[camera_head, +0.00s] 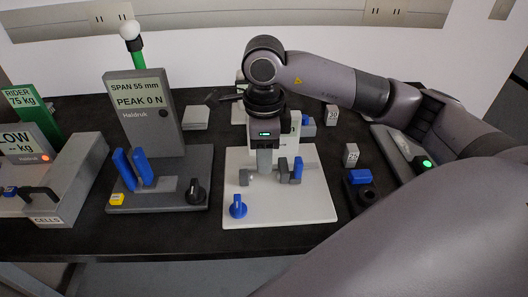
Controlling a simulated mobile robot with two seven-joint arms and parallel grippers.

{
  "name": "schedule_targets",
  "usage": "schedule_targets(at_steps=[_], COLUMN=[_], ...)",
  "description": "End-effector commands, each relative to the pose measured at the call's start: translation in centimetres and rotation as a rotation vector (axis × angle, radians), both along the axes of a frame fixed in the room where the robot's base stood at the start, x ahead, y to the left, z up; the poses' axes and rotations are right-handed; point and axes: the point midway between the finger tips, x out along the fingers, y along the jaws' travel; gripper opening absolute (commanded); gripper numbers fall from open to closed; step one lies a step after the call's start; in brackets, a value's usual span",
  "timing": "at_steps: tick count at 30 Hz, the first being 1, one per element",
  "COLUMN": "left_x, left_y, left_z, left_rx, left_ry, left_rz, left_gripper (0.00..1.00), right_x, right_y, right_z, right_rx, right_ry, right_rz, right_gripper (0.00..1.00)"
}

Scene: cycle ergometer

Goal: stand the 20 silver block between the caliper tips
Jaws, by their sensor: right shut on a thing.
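My right gripper (264,170) points straight down over the white caliper base (275,211). It is shut on a grey, silver-looking block whose number I cannot read; no other block marked 20 shows. The grey caliper tips (245,177) and (282,167) show on either side of the gripper. I cannot tell whether the block touches the base or the tips. A blue piece (298,168) stands at the right of the caliper, and a blue knob (238,207) sits at the base's front left. My left gripper is out of view.
Silver blocks marked 30 (332,115) and 25 (352,155) stand to the right. A dark device with a blue part (360,177) is nearby. The grip meter (141,110) with blue handles (134,169) stands to the left. My right arm covers the right side.

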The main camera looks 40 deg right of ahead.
Motion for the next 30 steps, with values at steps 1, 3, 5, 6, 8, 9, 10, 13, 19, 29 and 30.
schedule_targets(at_steps=[1, 3, 5, 6, 8, 9, 10, 13, 19, 29, 30], left_x=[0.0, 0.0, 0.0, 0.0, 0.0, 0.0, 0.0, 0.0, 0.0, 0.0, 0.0], left_y=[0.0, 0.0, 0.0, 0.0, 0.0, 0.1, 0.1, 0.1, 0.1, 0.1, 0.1], left_z=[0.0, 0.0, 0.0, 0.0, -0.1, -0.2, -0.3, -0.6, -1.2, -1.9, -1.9], left_rx=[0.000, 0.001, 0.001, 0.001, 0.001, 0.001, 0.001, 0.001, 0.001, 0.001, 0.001], left_ry=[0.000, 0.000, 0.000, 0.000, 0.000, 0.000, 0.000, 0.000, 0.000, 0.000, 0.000], left_rz=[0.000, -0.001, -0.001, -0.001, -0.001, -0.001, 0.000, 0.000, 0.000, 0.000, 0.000], left_gripper=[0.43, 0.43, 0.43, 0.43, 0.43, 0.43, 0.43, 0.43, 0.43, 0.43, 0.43], right_x=[0.0, 0.0, 0.0, 0.0, 0.0, 0.0, 0.0, 0.0, 0.0, 0.0, 0.0], right_y=[0.0, 0.0, 0.0, 0.0, 0.0, 0.0, 0.0, 0.0, 0.0, 0.0, 0.0], right_z=[0.1, 0.1, 0.0, 0.0, -0.1, -0.2, -0.3, -0.6, -1.2, -2.0, -2.0], right_rx=[-0.001, -0.001, -0.001, 0.000, 0.000, -0.001, -0.001, -0.001, -0.001, -0.001, 0.000], right_ry=[-0.001, -0.001, -0.001, -0.001, -0.001, -0.001, -0.001, -0.001, -0.001, -0.001, -0.001], right_rz=[0.000, 0.000, 0.000, 0.000, 0.000, 0.000, 0.000, 0.000, 0.000, 0.000, 0.000], right_gripper=[0.07, 0.07, 0.07, 0.07, 0.07, 0.07, 0.07, 0.07, 0.07, 0.07, 0.07])
